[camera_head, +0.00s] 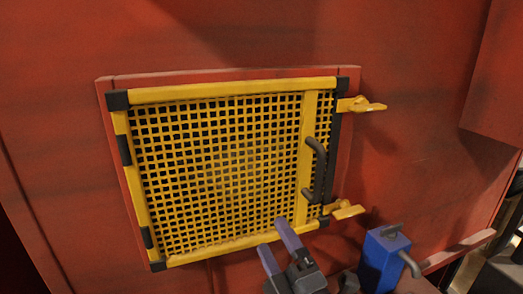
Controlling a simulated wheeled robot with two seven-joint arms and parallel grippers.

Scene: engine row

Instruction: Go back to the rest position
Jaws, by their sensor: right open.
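My right gripper (279,247) shows at the bottom centre in the head view. Its two bluish fingers are apart and nothing is between them. It is in front of the lower edge of a yellow mesh guard door (215,170), and I cannot tell how far off. The door lies flat in its red frame and looks shut. Its dark curved handle (318,170) is above and to the right of the gripper, apart from it. My left gripper is not in view.
Two yellow latches, an upper one (362,105) and a lower one (345,210), stick out at the door's right side. A blue box (384,260) with a grey bent lever stands right of my gripper. A red wall (420,60) surrounds the door.

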